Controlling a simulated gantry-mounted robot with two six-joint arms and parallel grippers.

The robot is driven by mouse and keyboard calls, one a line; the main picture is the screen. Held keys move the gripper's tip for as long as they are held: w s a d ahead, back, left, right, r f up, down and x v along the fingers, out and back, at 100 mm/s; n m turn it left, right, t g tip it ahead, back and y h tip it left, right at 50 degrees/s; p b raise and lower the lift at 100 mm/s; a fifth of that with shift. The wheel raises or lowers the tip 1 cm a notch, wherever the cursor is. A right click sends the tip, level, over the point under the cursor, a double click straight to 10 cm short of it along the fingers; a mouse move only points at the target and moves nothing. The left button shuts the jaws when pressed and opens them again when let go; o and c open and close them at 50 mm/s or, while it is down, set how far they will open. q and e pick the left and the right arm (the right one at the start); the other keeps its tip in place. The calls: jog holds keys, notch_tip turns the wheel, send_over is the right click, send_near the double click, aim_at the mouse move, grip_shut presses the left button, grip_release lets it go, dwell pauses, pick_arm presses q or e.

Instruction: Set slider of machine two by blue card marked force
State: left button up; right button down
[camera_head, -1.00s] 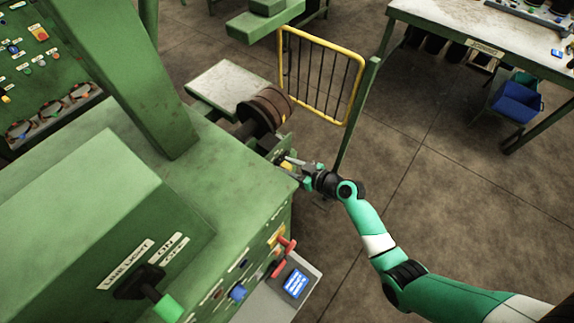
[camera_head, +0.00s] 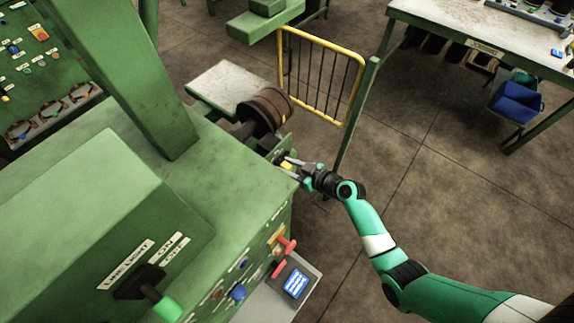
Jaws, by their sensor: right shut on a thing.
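My right gripper (camera_head: 291,168) is at the front side of the green machine (camera_head: 225,170), near its far end. It is shut on a small yellow piece (camera_head: 287,166), which seems to be the slider's knob; the slider's scale is too small and too steeply seen to read. My left gripper is not in view.
Red handles (camera_head: 283,256) and a blue button (camera_head: 238,292) stick out from the machine's front. A yellow barred gate (camera_head: 320,75) stands behind the gripper. A workbench (camera_head: 470,30) with a blue bin (camera_head: 518,101) is at the upper right. The floor between is clear.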

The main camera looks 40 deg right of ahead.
dwell(0.3)
jog(key=shift+s+a, duration=0.1)
jog(key=shift+a, duration=1)
jog(key=c, duration=0.8)
grip_release()
jog(key=shift+a, duration=0.1)
jog(key=shift+o, duration=1)
jog(key=shift+a, duration=0.1)
jog(key=shift+s, duration=0.1)
